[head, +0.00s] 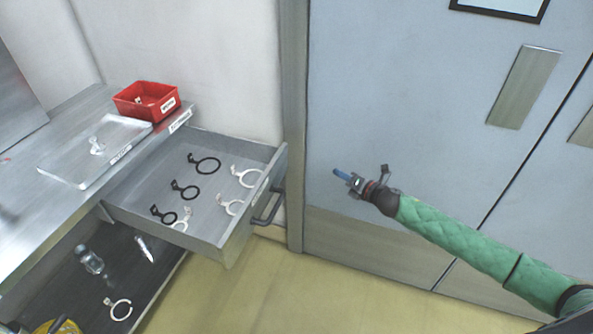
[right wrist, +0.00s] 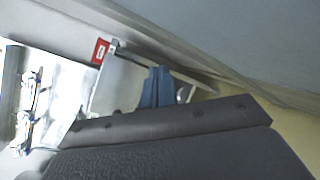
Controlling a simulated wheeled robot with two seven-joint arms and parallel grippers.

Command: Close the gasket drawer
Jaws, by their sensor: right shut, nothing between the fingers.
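The gasket drawer (head: 226,246) is a grey metal drawer pulled out from under the steel counter at the left of the head view. Several black and white ring gaskets lie in it. Its dark bar handle (head: 266,207) is on the front panel. My right gripper (head: 342,174) has blue fingertips and is shut and empty, held to the right of the handle and apart from it. In the right wrist view its blue fingers (right wrist: 157,88) cover part of the drawer. My left gripper is not in view.
A red bin (head: 128,107) and a clear tray (head: 75,168) stand on the counter (head: 30,218). A lower shelf or drawer (head: 122,266) holds a bottle, a white ring and other items. Grey double doors (head: 400,90) stand behind my right arm. The yellowish floor before the drawer is clear.

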